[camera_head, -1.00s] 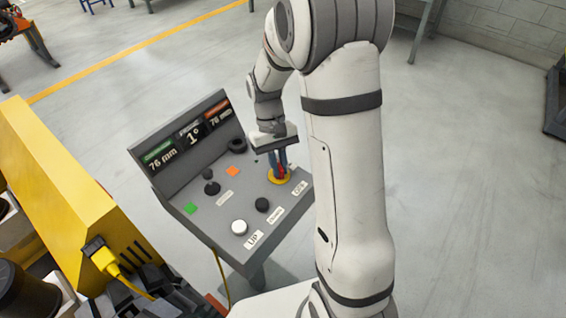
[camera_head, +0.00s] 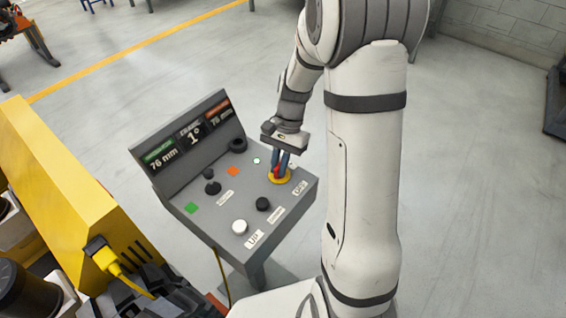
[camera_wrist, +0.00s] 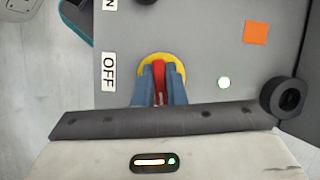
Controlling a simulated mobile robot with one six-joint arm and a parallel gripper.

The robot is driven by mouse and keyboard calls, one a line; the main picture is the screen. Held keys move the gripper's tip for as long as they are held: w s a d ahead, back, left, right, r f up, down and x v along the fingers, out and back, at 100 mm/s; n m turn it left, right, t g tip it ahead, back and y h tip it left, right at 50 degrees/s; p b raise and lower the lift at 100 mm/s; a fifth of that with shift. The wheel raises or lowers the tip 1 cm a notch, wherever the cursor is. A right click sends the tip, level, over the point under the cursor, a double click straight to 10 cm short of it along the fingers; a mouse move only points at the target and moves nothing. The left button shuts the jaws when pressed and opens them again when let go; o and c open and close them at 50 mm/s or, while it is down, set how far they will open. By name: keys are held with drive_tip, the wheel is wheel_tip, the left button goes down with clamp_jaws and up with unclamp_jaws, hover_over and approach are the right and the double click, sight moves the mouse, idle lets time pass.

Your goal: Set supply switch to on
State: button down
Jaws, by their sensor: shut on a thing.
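The supply switch is a red handle (camera_wrist: 158,76) on a round yellow plate (camera_wrist: 145,63), on the sloped grey control panel (camera_head: 180,208). The yellow plate also shows in the head view (camera_head: 285,181). An OFF label lies beside the plate (camera_wrist: 108,72). My gripper (camera_wrist: 160,80) points down at the switch, its two blue fingers shut on the red handle from both sides. The lower part of the handle is partly hidden between the fingers. A small round lamp (camera_wrist: 224,83) near the switch shows bright white-green; it also shows in the head view (camera_head: 256,161).
The panel also carries a black joystick (camera_head: 211,187), a white button (camera_head: 239,227), a black button (camera_head: 262,204), a green square (camera_head: 191,208), an orange square (camera_head: 234,171) and a black ring (camera_head: 237,145). A yellow machine (camera_head: 55,185) stands at left. Open floor lies behind.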

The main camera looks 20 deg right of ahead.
drive_tip(key=shift+w+r+m+t, duration=0.15)
drive_tip(key=shift+m+t, duration=0.15)
drive_tip(key=shift+m, duration=0.5)
drive_tip(key=c, duration=1.5)
unclamp_jaws()
drive_tip(key=shift+f, duration=0.2)
drive_tip(key=v, duration=0.7)
drive_tip(key=shift+d+r, duration=0.25)
drive_tip(key=shift+r, duration=0.1)
